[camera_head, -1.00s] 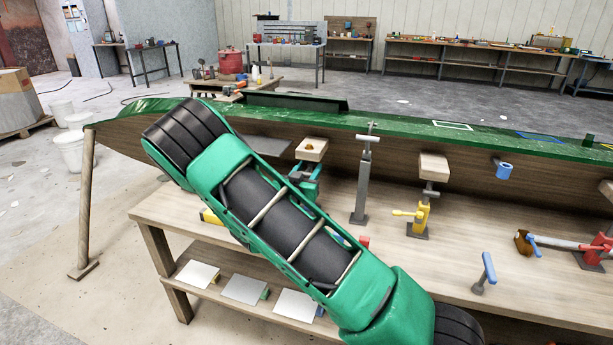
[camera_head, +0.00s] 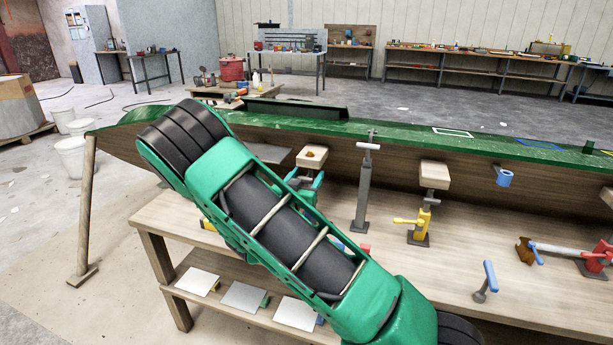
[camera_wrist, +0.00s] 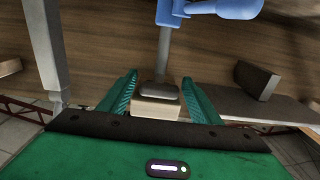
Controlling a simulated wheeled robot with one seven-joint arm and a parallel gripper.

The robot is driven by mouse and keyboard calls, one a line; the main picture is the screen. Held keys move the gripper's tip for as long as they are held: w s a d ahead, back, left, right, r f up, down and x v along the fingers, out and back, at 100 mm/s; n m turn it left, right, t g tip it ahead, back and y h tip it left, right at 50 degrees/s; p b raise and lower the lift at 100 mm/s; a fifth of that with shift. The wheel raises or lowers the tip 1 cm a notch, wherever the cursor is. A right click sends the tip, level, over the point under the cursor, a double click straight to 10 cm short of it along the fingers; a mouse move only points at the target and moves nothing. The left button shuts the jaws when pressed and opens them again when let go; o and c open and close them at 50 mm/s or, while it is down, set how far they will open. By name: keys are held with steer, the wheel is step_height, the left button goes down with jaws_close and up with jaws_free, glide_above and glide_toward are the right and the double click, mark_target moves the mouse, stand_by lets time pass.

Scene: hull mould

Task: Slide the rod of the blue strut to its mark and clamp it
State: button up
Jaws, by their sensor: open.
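In the wrist view the blue strut hangs from the top of the picture, with its blue collar and lever (camera_wrist: 215,8) above a grey rod (camera_wrist: 164,55). The rod ends in a dark cap (camera_wrist: 158,90) against a pale wooden pad (camera_wrist: 155,108). My gripper (camera_wrist: 159,80) is open, one green finger each side of the cap and pad, with gaps visible. In the head view a wooden pad (camera_head: 312,153) with a brown spot sits by my gripper's green fingers (camera_head: 308,184); my arm hides most of the strut below. I cannot make out the mark.
A grey strut (camera_head: 362,195) and a yellow strut (camera_head: 421,222) stand on the workbench (camera_head: 400,275) to the right, under the green-edged hull (camera_head: 430,145). White panels (camera_head: 243,296) lie on the lower shelf.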

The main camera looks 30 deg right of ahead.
steer(key=v, duration=0.9)
steer(key=shift+d, duration=0.1)
